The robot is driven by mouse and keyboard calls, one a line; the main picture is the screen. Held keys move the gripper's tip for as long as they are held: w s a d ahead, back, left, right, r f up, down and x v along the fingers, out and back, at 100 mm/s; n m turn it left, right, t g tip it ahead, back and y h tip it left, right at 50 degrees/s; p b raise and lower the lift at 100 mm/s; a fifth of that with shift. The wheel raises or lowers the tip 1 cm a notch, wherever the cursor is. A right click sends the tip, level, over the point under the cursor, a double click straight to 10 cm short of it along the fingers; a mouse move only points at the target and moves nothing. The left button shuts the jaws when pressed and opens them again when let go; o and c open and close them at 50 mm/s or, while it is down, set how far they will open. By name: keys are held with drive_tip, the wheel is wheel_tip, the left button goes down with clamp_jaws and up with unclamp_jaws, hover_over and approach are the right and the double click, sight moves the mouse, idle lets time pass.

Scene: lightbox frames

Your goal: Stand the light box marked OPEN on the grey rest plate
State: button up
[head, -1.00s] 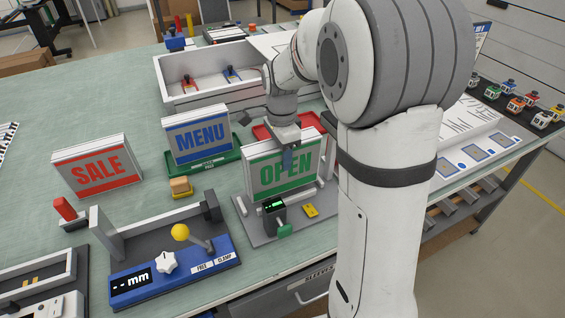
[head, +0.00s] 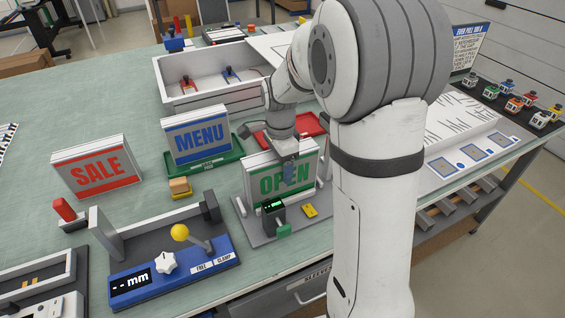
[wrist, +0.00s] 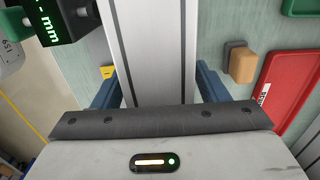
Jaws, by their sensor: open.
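The light box marked OPEN (head: 262,184) is a grey panel with green lettering. It stands upright at the grey rest plate (head: 254,226), between pale posts; its bottom edge is partly hidden by the fittings in front. My gripper (head: 288,172) is over its top edge, one blue finger in front of the lettering. In the wrist view the box's top (wrist: 155,50) runs as a pale strip between the two open fingers of my gripper (wrist: 157,90), with a small gap at the right finger.
A small black display with a green knob (head: 274,214) and a yellow piece (head: 310,210) sit on the plate's front. The MENU box (head: 198,140) stands on a green tray, the SALE box (head: 97,170) farther left. A red tray (head: 308,124) lies behind. A blue clamp fixture (head: 175,270) is front left.

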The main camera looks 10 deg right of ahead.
wheel_tip(320, 180, up, 11)
drive_tip(key=shift+f, duration=0.1)
drive_tip(key=shift+s+r, duration=0.1)
drive_tip(key=shift+r, duration=0.55)
drive_tip(key=s+f+n+t, duration=0.1)
drive_tip(key=s+f+n, duration=0.1)
drive_tip(key=s+n, duration=0.6)
drive_tip(key=s+f+n+t, duration=0.1)
drive_tip(key=s+n, duration=0.6)
drive_tip(key=s, duration=0.5)
drive_tip(key=shift+s+d+f+n+t, duration=0.35)
drive_tip(key=shift+d+n+t, duration=0.05)
drive_tip(key=shift+d, duration=0.05)
drive_tip(key=shift+c, duration=0.4)
